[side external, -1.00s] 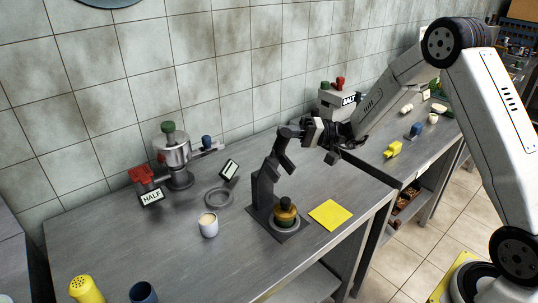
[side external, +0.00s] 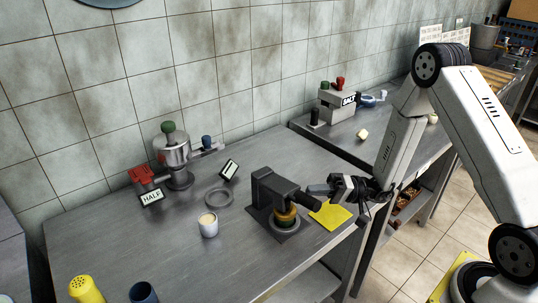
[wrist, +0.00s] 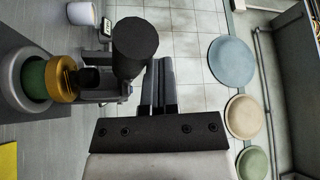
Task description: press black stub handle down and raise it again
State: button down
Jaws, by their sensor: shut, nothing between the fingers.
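The dark grey lever press stands on the metal bench, its base plate (side external: 262,226) under it. Its arm (side external: 285,190) is lowered, roughly level, and ends in the black stub handle (side external: 313,203). The handle's round end fills the upper middle of the wrist view (wrist: 135,47). A brass ring (wrist: 62,78) and green piece (wrist: 34,80) sit under the press arm; the brass also shows in the side view (side external: 285,217). My gripper (side external: 309,188) is shut and empty, its fingers just above the handle. I cannot tell whether they touch it.
A yellow sheet (side external: 331,214) lies right of the press. A white cup (side external: 208,226), grey ring (side external: 219,197) and tilted sign (side external: 229,169) stand to its left. A metal pot (side external: 175,155) is farther back.

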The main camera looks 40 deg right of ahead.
jog(key=shift+n+y, duration=0.3)
jog(key=shift+n, duration=0.5)
jog(key=shift+s+f, duration=0.25)
jog(key=shift+f, duration=0.85)
jog(key=shift+s+f, duration=0.2)
jog(key=shift+f, duration=0.9)
jog(key=shift+r, duration=0.1)
notch_tip(320, 180, up, 5)
jog(key=d, duration=0.1)
jog(key=d+f, duration=0.5)
jog(key=d, duration=0.3)
jog(key=shift+d+f+y, duration=0.2)
jog(key=shift+d+y, duration=0.05)
jog(key=shift+y, duration=0.05)
